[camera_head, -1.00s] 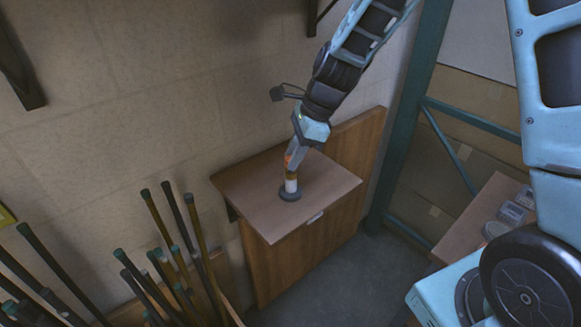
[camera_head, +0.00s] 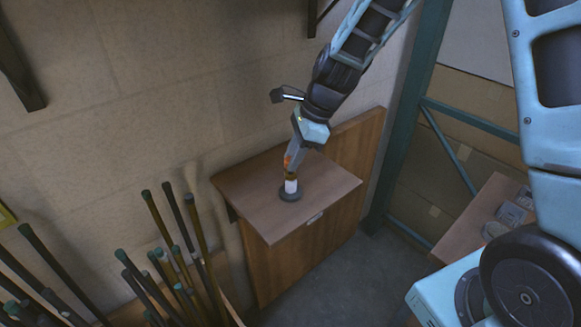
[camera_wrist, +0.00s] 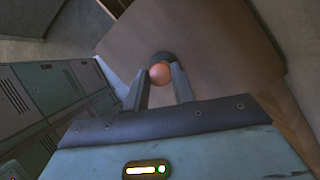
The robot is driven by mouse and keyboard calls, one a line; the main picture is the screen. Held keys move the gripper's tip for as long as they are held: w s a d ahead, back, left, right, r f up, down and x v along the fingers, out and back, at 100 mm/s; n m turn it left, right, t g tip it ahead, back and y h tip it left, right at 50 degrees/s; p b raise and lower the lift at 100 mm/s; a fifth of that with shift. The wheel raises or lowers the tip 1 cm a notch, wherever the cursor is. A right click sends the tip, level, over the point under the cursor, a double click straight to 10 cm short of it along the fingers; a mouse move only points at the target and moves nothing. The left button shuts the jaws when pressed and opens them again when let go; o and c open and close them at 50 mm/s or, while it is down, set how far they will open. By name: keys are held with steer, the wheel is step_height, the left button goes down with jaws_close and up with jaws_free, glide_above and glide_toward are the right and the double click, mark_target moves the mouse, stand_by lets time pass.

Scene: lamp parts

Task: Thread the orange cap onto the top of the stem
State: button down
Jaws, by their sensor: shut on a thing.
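The lamp stem (camera_head: 291,186) is white and stands upright on a dark round base (camera_head: 290,195) on the small wooden table. The orange cap (camera_head: 288,161) sits at the top of the stem, between my fingers; it shows as an orange ball in the wrist view (camera_wrist: 160,72). My gripper (camera_head: 292,160) points down over the stem and is shut on the cap. In the wrist view the dark base (camera_wrist: 161,57) shows just beyond the cap. The cap hides most of the stem there, and I cannot tell how far the cap is threaded on.
The wooden table (camera_head: 250,180) has a bare top around the lamp, with a wall behind it. Several dark poles (camera_head: 170,235) stand in a bin at the lower left. Another table (camera_head: 470,225) with clear containers (camera_head: 512,213) is at the right, beside a green metal frame (camera_head: 405,120).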

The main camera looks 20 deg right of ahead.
steer(key=shift+s+f, duration=0.15)
steer(key=shift+f, duration=0.15)
steer(key=m, duration=0.1)
steer(key=m+p, duration=0.1)
steer(key=shift+s+r+m+t, duration=0.1)
steer(key=shift+s+m+t, duration=0.1)
steer(key=shift+m+t, duration=0.15)
steer(key=m+t+h+p, duration=0.1)
steer(key=m, duration=0.3)
steer(key=m, duration=0.1)
steer(key=m+h+p, duration=0.1)
steer(key=m+t, duration=0.1)
steer(key=shift+s+a, duration=0.15)
steer(key=shift+a, duration=0.1)
steer(key=m+h, duration=0.1)
steer(key=m, duration=0.1)
steer(key=m+p, duration=0.1)
steer(key=m, duration=0.1)
steer(key=shift+t+h, duration=0.25)
steer(key=shift+h, duration=0.15)
